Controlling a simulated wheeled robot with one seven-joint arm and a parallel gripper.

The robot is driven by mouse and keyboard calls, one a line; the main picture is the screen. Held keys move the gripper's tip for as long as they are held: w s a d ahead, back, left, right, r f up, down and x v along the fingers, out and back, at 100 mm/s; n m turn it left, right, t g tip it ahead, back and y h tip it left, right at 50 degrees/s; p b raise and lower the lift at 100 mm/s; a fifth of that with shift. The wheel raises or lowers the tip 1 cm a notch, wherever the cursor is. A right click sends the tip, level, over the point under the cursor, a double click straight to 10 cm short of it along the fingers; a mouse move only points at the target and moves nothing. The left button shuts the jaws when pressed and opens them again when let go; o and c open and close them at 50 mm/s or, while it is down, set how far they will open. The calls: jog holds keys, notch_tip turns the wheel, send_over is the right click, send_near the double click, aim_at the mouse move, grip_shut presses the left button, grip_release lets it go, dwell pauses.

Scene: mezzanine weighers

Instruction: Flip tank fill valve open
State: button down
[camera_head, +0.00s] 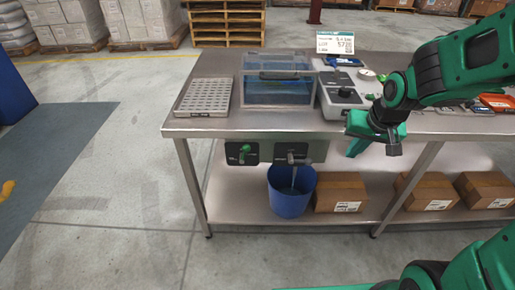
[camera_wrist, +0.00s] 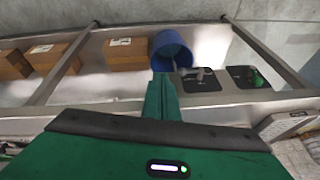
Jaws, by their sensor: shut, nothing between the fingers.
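Two dark valve plates sit on a panel under the front edge of the steel bench. The left plate carries a green-handled valve (camera_head: 244,153), which also shows in the wrist view (camera_wrist: 258,78). The right plate carries a grey-handled valve (camera_head: 293,158), also in the wrist view (camera_wrist: 203,73). I cannot read which is the fill valve. A clear tank (camera_head: 277,92) with blue water stands on the bench above them. My gripper (camera_head: 353,151) is shut and empty, in front of the bench edge, right of both valves and apart from them. Its green fingers (camera_wrist: 162,93) point down.
A blue bucket (camera_head: 290,203) stands on the lower shelf (camera_head: 240,195) under the grey valve. Several cardboard boxes (camera_head: 341,191) sit to its right. A perforated tray (camera_head: 204,96) and a grey device (camera_head: 343,100) are on the bench. The floor at front left is clear.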

aim_at(244, 152)
jog(key=w+a+f+n+t+y, duration=0.1)
jog(key=w+a+f+y, duration=0.15)
jog(key=a, duration=0.65)
jog(key=w+a+f+t+y, duration=0.15)
jog(key=w+a, duration=0.25)
jog(key=a, duration=0.6)
jog(key=shift+g, duration=0.35)
jog(key=w+a+f, duration=0.6)
jog(key=a, duration=0.1)
jog(key=shift+f, duration=0.1)
jog(key=shift+a, duration=0.1)
